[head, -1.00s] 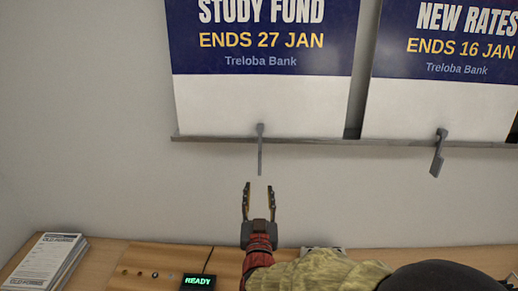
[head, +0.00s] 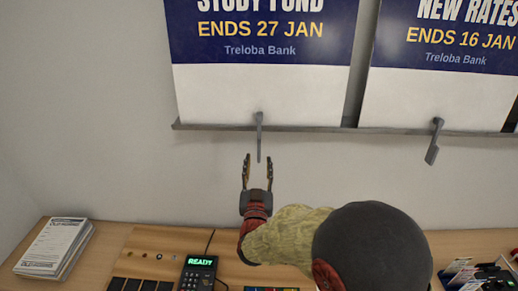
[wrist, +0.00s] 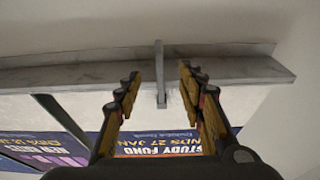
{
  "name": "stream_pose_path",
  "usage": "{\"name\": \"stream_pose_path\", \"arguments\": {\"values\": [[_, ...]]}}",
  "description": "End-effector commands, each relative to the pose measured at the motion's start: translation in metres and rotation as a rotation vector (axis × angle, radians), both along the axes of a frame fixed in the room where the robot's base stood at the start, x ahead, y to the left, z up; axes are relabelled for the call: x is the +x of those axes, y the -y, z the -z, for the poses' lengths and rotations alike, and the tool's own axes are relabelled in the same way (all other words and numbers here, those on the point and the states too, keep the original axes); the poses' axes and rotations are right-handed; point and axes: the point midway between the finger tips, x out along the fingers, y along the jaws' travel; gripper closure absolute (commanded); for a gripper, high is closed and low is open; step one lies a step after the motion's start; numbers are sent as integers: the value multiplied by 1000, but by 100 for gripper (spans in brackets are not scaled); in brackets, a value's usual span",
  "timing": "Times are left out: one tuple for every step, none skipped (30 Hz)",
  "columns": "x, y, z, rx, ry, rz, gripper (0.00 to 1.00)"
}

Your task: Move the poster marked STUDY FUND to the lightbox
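The STUDY FUND poster (head: 262,70), blue above and white below, stands on a grey wall ledge (head: 300,128); its top is cut off in the head view. A grey tab (head: 259,140) hangs from the ledge at the poster's lower edge. My gripper (head: 258,160) is open and empty, its fingers pointing up on either side of the tab's lower end. In the wrist view the tab (wrist: 160,75) lies between the open fingers (wrist: 158,95), with no contact visible. The poster (wrist: 165,138) also shows there, upside down. I see no lightbox.
The NEW RATES poster (head: 440,75) stands to the right, with its own tilted tab (head: 434,142). On the counter below are a stack of leaflets (head: 55,247), a terminal reading READY (head: 200,270) and a wooden tray (head: 150,255). The wall left of the posters is bare.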

Motion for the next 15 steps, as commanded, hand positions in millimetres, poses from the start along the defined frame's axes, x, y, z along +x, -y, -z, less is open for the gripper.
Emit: {"name": "stream_pose_path", "arguments": {"values": [[5,1,-2,-1,0,1,61],[8,1,-3,-1,0,1,61],[11,1,-3,0,0,1,61],[14,1,-3,1,2,1,61],[16,1,-3,1,2,1,61],[20,1,-3,1,1,1,61],[22,1,-3,0,0,1,61],[25,2,-4,0,1,2,61],[29,2,-5,0,2,2,61],[31,2,-6,0,2,2,61],[34,2,-6,0,2,1,61],[37,2,-6,0,1,1,61],[39,1,-7,-1,1,0,61],[42,1,-7,-1,1,0,61],[45,1,-8,0,1,0,61]]}}
